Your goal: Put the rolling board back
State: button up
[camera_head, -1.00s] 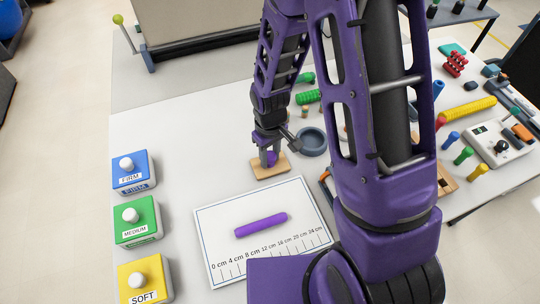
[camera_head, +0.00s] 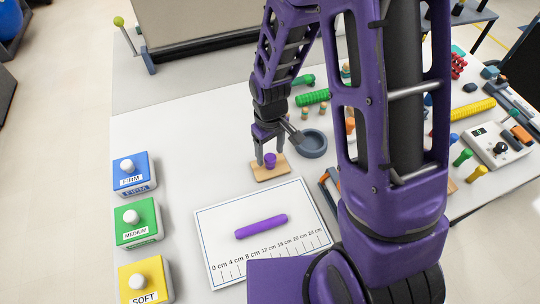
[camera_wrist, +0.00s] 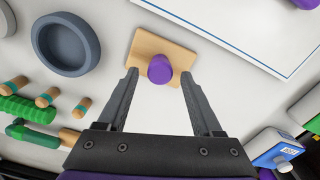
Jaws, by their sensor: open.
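The rolling board, a small light wooden board (camera_head: 265,175) with a purple knob (camera_head: 270,160), lies flat on the white table just beyond the measuring mat (camera_head: 215,225). A purple putty roll (camera_head: 261,226) lies on the mat.
A grey round dish (camera_head: 312,144) sits right of the board. Blue FIRM (camera_head: 133,170), green MEDIUM (camera_head: 138,218) and yellow SOFT (camera_head: 148,280) blocks with white knobs line the left. Hand tools crowd the right. The table left of the board is clear.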

aim_at(270, 156)
notch_tip(270, 156, up, 9)
jog(key=shift+p, duration=0.45)
jog(key=shift+f, duration=0.1)
